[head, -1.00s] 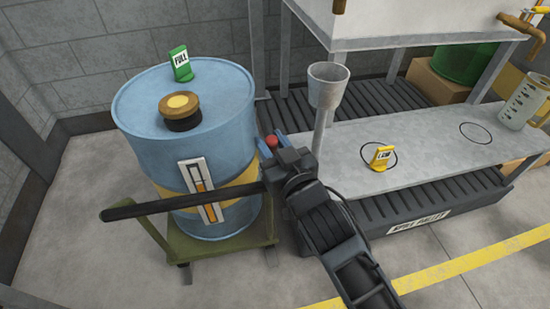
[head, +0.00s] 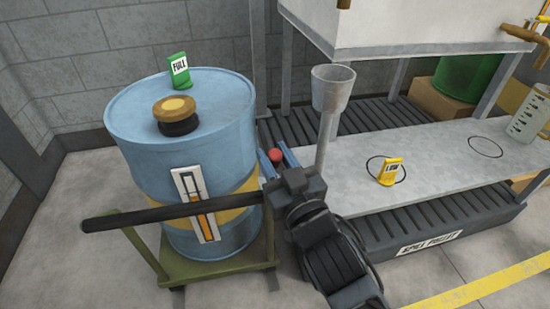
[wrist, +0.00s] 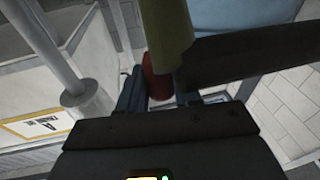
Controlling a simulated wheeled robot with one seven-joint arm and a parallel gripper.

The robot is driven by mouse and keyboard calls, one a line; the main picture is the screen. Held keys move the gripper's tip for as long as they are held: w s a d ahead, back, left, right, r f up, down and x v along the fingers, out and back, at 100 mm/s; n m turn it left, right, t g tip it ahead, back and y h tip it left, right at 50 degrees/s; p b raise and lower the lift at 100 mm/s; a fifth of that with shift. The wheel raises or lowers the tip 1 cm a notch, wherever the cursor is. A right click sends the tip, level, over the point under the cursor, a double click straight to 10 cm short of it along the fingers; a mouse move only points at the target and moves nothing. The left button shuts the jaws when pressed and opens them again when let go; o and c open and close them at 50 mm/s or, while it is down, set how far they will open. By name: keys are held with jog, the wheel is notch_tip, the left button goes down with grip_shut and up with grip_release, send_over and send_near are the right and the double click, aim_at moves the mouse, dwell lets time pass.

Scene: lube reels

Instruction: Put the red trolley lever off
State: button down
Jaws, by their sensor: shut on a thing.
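The red trolley lever (head: 276,155) shows as a small red knob beside the blue drum, between the two blue fingers of my gripper (head: 277,159). My gripper is shut on it. In the wrist view the red lever (wrist: 158,78) stands upright between the fingers, partly hidden behind an olive post (wrist: 166,32). The green trolley (head: 215,270) bears the drum (head: 160,215). The trolley's long dark handle bar (head: 150,216) crosses in front of the drum. The lever's lower part is hidden in the head view.
A grey funnel (head: 333,88) on a pipe rises right beside my gripper. To the right are a metal bench (head: 440,150) with a yellow tag (head: 390,172), and the spill pallet (head: 400,240). A green FULL tag (head: 179,71) stands on the drum. Floor is clear at left.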

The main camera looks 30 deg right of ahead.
jog(key=c, duration=0.8)
grip_release()
jog(key=shift+c, duration=0.2)
jog(key=s+p, duration=0.1)
jog(key=s, duration=0.6)
jog(key=shift+s+a+f, duration=0.3)
jog(key=shift+s+f, duration=0.05)
jog(key=shift+f, duration=0.1)
